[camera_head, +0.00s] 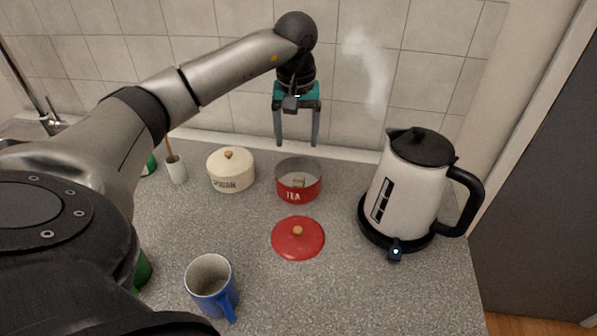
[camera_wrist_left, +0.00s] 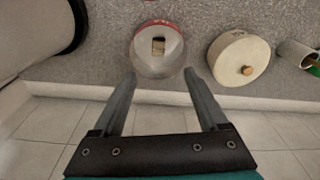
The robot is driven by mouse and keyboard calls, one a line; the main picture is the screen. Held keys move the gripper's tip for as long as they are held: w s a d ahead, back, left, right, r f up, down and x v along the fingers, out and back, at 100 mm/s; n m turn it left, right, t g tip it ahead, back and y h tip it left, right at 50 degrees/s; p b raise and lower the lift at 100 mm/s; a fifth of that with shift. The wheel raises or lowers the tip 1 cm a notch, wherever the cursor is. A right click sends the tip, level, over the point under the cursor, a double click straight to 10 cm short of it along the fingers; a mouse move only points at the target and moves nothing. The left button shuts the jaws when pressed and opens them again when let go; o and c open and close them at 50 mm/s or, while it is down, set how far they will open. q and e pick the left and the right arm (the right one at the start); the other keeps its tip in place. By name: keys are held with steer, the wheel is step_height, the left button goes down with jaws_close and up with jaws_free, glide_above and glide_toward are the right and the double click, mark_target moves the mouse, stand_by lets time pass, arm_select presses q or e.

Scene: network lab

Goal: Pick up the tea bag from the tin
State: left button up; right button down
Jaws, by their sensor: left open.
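The red tea tin (camera_head: 299,190) stands uncovered on the counter, with its red lid (camera_head: 298,238) lying in front of it. The tea bag (camera_head: 298,181) is a small tan piece inside the tin. It also shows as a tan and dark patch in the left wrist view (camera_wrist_left: 158,46). My left gripper (camera_head: 297,143) is open and empty, fingers pointing down, above and behind the tin. In the left wrist view, the fingertips (camera_wrist_left: 160,74) lie near the tin's rim (camera_wrist_left: 137,68), with the tea bag beyond them. My right gripper is not in view.
A cream sugar tin (camera_head: 231,172) with its lid on stands left of the tea tin. A white kettle (camera_head: 408,190) stands to the right and a blue mug (camera_head: 211,285) at the front. The tiled wall (camera_head: 215,90) is close behind the gripper.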

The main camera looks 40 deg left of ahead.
arm_select(q)
glide_above(298, 181)
steer(key=s, duration=0.1)
steer(key=f, duration=0.8)
steer(key=shift+s+d, duration=0.1)
steer(key=shift+d, duration=0.25)
steer(key=shift+w+a+f+b, duration=0.1)
steer(key=shift+w+f, duration=0.05)
steer(key=shift+f, duration=0.85)
steer(key=shift+w+a+f+b, duration=0.1)
steer(key=shift+w+f, duration=0.1)
steer(key=shift+f, duration=0.75)
steer(key=shift+w+a+f+b, duration=0.1)
steer(key=shift+w+f, duration=0.05)
steer(key=shift+f, duration=0.85)
steer(key=shift+d, duration=0.1)
steer(key=shift+c, duration=0.3)
jaws_close()
